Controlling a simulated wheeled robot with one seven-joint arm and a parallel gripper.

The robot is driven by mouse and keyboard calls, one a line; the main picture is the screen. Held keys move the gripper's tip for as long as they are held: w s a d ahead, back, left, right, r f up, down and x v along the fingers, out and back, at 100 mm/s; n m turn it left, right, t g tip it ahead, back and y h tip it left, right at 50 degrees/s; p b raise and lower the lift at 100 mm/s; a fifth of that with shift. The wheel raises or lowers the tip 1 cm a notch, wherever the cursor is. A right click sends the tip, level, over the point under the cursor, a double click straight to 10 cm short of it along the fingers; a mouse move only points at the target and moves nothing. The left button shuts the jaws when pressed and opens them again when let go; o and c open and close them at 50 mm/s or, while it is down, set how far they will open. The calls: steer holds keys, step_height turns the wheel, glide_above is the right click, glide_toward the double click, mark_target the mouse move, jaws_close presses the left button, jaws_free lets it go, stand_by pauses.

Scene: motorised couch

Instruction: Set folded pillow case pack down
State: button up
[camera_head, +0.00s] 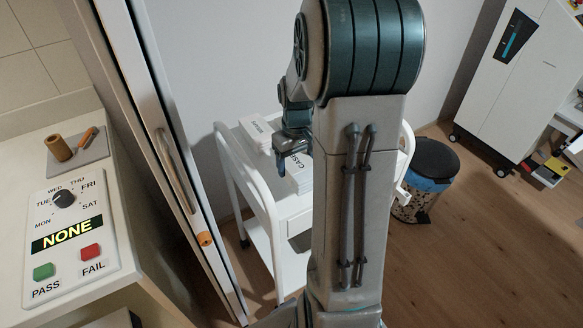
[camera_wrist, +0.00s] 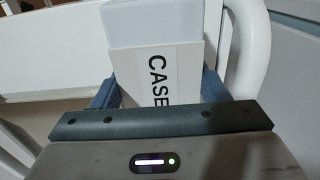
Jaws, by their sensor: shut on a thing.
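The folded pillow case pack (camera_head: 300,172) is white and lettered "CASE". It shows at or just above the top of a white cart (camera_head: 233,150); I cannot tell whether it touches. My gripper (camera_head: 293,146) is above the pack, partly hidden behind my arm. In the wrist view the pack (camera_wrist: 157,62) sits between the two blue fingers of my gripper (camera_wrist: 158,88), which is shut on it. A pale flat piece (camera_wrist: 155,20) shows beyond the pack's lettered part.
Another white lettered stack (camera_head: 257,132) lies on the cart's back left. A sliding door edge (camera_head: 165,165) stands left of the cart, beside a counter with a control panel (camera_head: 70,235). A bin (camera_head: 428,180) stands to the right. My arm hides much of the cart.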

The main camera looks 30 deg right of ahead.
mark_target(291, 159)
steer(key=w+f, duration=0.1)
steer(key=w, duration=0.2)
steer(key=shift+f, duration=2.4)
steer(key=shift+f, duration=0.25)
steer(key=o, duration=1.1)
steer(key=shift+r, duration=0.1)
